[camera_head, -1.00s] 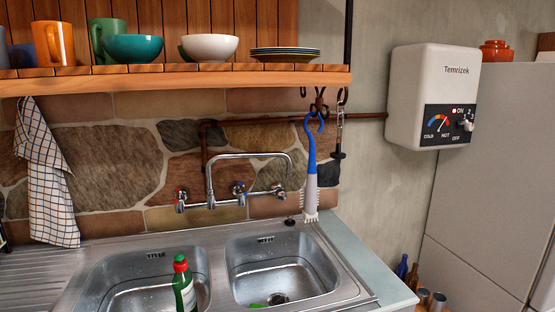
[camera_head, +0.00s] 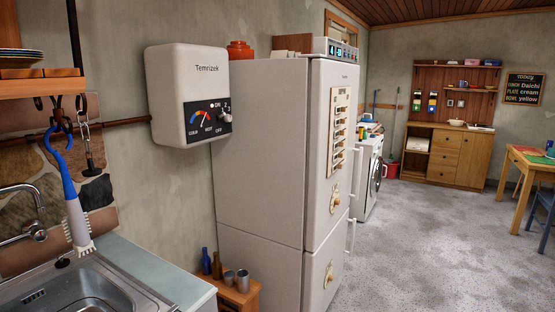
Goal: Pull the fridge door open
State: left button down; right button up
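The fridge (camera_head: 265,140) is tall and white and stands right of the sink, with its side wall turned towards me. Its upper door (camera_head: 322,210) faces right and looks shut. A lower door (camera_head: 322,278) sits below it and also looks shut. Vertical handles show at the doors' far edge: an upper handle (camera_head: 356,172) and a lower handle (camera_head: 351,235). Magnets and a paper strip are on the upper door. Neither of my grippers is in view.
A sink counter (camera_head: 150,270) is at the lower left. A small wooden stand (camera_head: 240,296) with bottles and cups is between it and the fridge. A washing machine (camera_head: 368,178) stands beyond the fridge. The grey floor (camera_head: 420,240) in front of the doors is clear. A table (camera_head: 530,165) is far right.

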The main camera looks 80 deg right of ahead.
aim_at(332, 84)
jog(key=z, duration=2.95)
jog(key=i+l+u, duration=0.1)
jog(key=i+l, duration=0.35)
jog(key=i, duration=0.35)
jog(key=i+l+u, duration=0.1)
jog(key=i+l, duration=0.4)
jog(key=i, duration=0.3)
jog(key=i+l+u, duration=0.1)
jog(key=i+l, duration=0.45)
jog(key=i, duration=0.25)
jog(key=i+l+u, duration=0.1)
jog(key=i+l, duration=0.5)
jog(key=i, duration=0.15)
